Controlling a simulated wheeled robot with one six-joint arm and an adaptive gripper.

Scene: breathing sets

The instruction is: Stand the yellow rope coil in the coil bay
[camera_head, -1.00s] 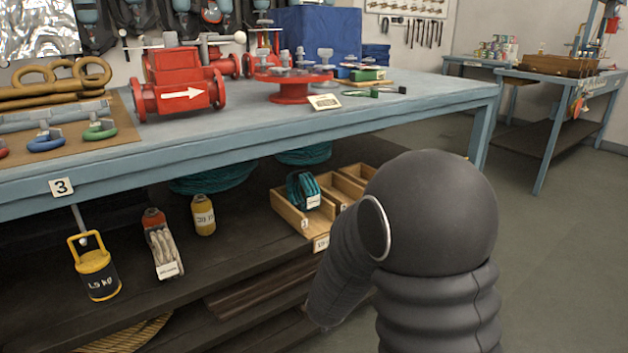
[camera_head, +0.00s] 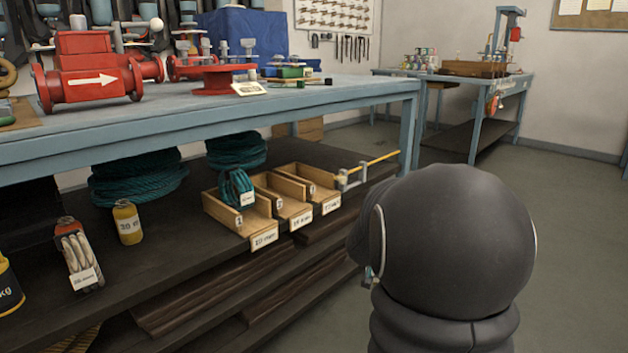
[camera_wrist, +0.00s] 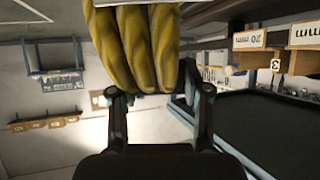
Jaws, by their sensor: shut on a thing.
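The yellow rope coil (camera_wrist: 140,45) fills the upper middle of the wrist view, with a white tag at its top edge. My gripper (camera_wrist: 158,92) is shut on it, one finger on each side. In the head view my arm hides the gripper and the coil. The wooden coil bays (camera_head: 264,237) stand on the shelf under the bench, side by side with size labels in front. The left bay holds a teal coil (camera_head: 236,187); the middle (camera_head: 288,207) and right (camera_head: 322,196) bays look empty. In the wrist view a "20 mm" label (camera_wrist: 262,38) shows upside down.
The blue bench top (camera_head: 330,95) overhangs the shelf. A yellow bar on grey posts (camera_head: 342,180) is right of the bays. Large teal coils (camera_head: 138,180) lie behind, and a yellow canister (camera_head: 127,222) stands to the left. Open floor (camera_head: 580,230) lies right.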

